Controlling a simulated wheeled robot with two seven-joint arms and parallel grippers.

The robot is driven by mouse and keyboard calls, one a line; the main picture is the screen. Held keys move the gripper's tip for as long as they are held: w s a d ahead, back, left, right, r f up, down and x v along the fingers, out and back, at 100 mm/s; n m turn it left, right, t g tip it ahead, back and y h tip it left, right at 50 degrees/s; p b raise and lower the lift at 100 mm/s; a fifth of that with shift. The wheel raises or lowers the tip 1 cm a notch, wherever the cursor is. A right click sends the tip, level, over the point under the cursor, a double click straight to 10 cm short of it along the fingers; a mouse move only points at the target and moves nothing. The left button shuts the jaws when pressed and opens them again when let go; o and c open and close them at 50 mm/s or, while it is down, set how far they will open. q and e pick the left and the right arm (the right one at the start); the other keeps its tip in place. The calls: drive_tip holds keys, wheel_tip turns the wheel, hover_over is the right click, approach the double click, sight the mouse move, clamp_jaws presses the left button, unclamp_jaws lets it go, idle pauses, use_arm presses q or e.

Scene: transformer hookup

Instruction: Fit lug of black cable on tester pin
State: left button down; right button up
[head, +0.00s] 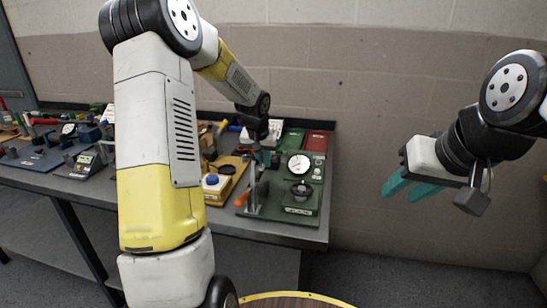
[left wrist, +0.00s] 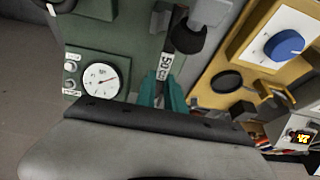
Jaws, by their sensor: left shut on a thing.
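My left gripper (left wrist: 164,92) is shut on a dark piece with a white printed label (left wrist: 163,66), apparently the black cable. A black length (left wrist: 180,18) runs up from it in the left wrist view, towards a rounded black part. The lug and the tester pin cannot be made out clearly. The green tester (head: 283,207) with a round dial gauge (head: 299,165) stands at the table's right end, and my left gripper (head: 264,158) is above its left side. The dial also shows in the left wrist view (left wrist: 106,80). My right gripper (head: 410,189) is open and empty, off the table's right side.
A yellow fixture with a blue knob (head: 212,180) stands left of the green tester. A red panel (head: 316,141) is behind. An orange handle (head: 241,199) sticks out at the tester's left. More tools crowd the table's left. The block wall (head: 400,80) is close behind.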

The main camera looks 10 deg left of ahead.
use_arm(q)
drive_tip(key=shift+f, duration=1.1)
drive_tip(key=c, duration=1.3)
unclamp_jaws()
drive_tip(key=shift+c, duration=0.2)
drive_tip(key=shift+r, duration=2.55)
drive_tip(key=v, duration=0.7)
drive_tip(key=shift+s+r, duration=0.2)
drive_tip(key=shift+r, duration=0.15)
